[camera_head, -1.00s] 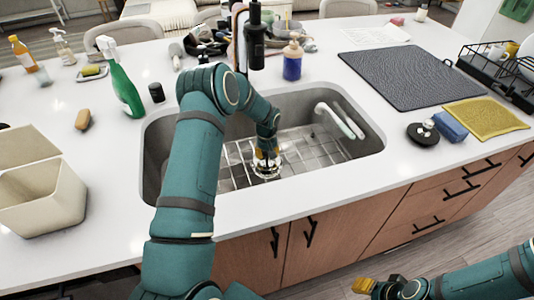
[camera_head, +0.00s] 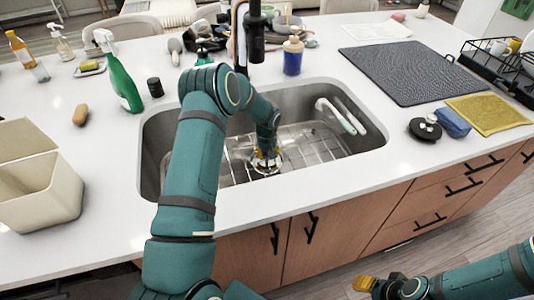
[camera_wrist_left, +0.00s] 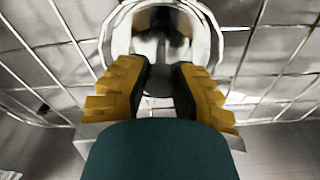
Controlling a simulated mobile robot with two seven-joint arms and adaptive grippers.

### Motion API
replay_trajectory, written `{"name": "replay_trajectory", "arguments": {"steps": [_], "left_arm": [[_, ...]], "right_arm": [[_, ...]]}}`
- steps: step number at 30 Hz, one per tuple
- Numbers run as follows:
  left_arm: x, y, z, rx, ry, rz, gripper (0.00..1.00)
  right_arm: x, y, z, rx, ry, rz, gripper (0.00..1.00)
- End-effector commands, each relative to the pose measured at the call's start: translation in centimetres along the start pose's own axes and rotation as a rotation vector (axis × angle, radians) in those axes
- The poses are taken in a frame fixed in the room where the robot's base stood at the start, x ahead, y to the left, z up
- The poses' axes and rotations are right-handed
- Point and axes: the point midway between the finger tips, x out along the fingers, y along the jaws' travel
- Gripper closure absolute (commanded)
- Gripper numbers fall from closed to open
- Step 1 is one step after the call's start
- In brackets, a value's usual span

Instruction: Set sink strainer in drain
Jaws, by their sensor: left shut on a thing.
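The metal sink (camera_head: 340,90) is set in the white island, with a wire grid on its floor. My left gripper (camera_head: 266,153) reaches down into it. It is shut on the sink strainer (camera_head: 267,168), a shiny round metal piece low at the opening in the grid. In the left wrist view the yellow-padded fingers (camera_wrist_left: 160,75) reach to the round metal rim of the strainer (camera_wrist_left: 209,38). The drain is hidden beneath, so I cannot tell whether the strainer is seated. My right gripper (camera_head: 365,284) hangs in front of the cabinets, away from the sink.
A white-handled brush (camera_head: 338,115) leans in the sink's right side. A black faucet (camera_head: 254,35) and soap bottle (camera_head: 293,55) stand behind. A green spray bottle (camera_head: 124,85) and beige bin (camera_head: 40,190) are left. A dark mat (camera_head: 410,72) and blue sponge (camera_head: 453,123) are right.

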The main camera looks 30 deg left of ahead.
Motion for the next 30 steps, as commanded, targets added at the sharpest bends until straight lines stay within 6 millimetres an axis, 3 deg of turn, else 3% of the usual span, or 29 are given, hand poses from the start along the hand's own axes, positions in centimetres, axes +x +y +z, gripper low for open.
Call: {"name": "replay_trajectory", "arguments": {"steps": [16,17,19,30], "left_arm": [[1.3,0.0,0.1,0.000,0.001,0.000,1.00],[1.3,0.0,0.1,0.000,0.001,0.000,0.70],[1.2,0.0,0.1,0.000,0.001,0.001,0.46],[0.9,0.0,0.1,0.000,0.001,0.001,0.46]], "right_arm": [[1.0,0.4,-0.1,-0.001,0.005,0.000,0.53],[1.0,0.4,-0.1,-0.001,0.005,0.000,0.53],[0.9,0.3,-0.1,-0.001,0.005,0.000,0.53],[0.9,0.3,-0.1,-0.001,0.005,0.000,0.53]]}}
